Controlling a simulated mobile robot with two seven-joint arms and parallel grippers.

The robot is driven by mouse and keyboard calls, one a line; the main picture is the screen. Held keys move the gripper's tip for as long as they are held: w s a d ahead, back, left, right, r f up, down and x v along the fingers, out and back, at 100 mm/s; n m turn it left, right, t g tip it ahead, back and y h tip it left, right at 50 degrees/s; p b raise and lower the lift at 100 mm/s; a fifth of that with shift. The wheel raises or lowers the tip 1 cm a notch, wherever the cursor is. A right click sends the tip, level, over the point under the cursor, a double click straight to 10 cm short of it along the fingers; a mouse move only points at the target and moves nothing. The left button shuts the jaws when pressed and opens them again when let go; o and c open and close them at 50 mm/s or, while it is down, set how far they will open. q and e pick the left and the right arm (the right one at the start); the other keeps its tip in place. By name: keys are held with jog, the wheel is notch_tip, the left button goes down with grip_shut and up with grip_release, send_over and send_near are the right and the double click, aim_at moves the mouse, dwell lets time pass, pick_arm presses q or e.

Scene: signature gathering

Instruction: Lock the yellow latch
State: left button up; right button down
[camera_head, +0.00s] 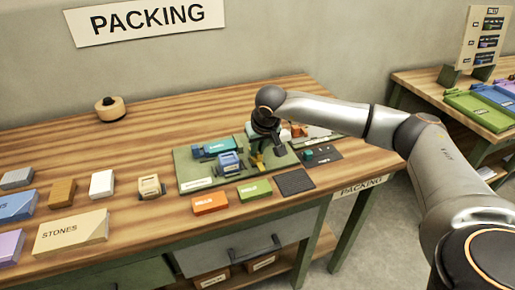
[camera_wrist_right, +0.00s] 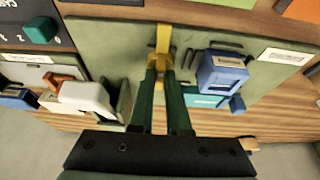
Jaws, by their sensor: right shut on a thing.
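The yellow latch (camera_head: 256,160) is on the green board (camera_head: 196,177) on the packing table, mostly hidden under my right gripper in the head view. In the right wrist view, the yellow latch (camera_wrist_right: 163,38) is an upright narrow bar. My right gripper (camera_wrist_right: 165,68) is shut on its lower part, between two dark green fingers. In the head view my right gripper (camera_head: 258,150) reaches down onto the board. Whether the latch is locked cannot be told. My left gripper is not in view.
A blue block device (camera_head: 230,162) and a teal one (camera_head: 212,149) sit left of the gripper. Orange (camera_head: 210,203) and green (camera_head: 255,190) boxes and a dark mat (camera_head: 294,182) lie along the front.

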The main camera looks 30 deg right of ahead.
jog(key=shift+m, duration=0.3)
jog(key=m, duration=0.1)
jog(key=m+h, duration=0.1)
jog(key=shift+w+a+m, duration=0.1)
jog(key=shift+a+m, duration=0.1)
jog(key=shift+m, duration=0.2)
jog(key=m, duration=0.2)
jog(key=m+g+h, duration=0.1)
jog(key=m, duration=0.1)
jog(key=shift+w+a+h, duration=0.1)
jog(key=shift+h, duration=0.2)
jog(key=m+g, duration=0.1)
jog(key=m, duration=0.2)
jog(key=m+g+h, duration=0.1)
jog(key=m, duration=0.2)
jog(key=shift+w+r, duration=0.1)
jog(key=shift+w, duration=0.1)
jog(key=m+g, duration=0.2)
jog(key=m, duration=0.2)
jog(key=shift+w+m, duration=0.15)
jog(key=shift+m, duration=0.15)
jog(key=c, duration=0.9)
grip_release()
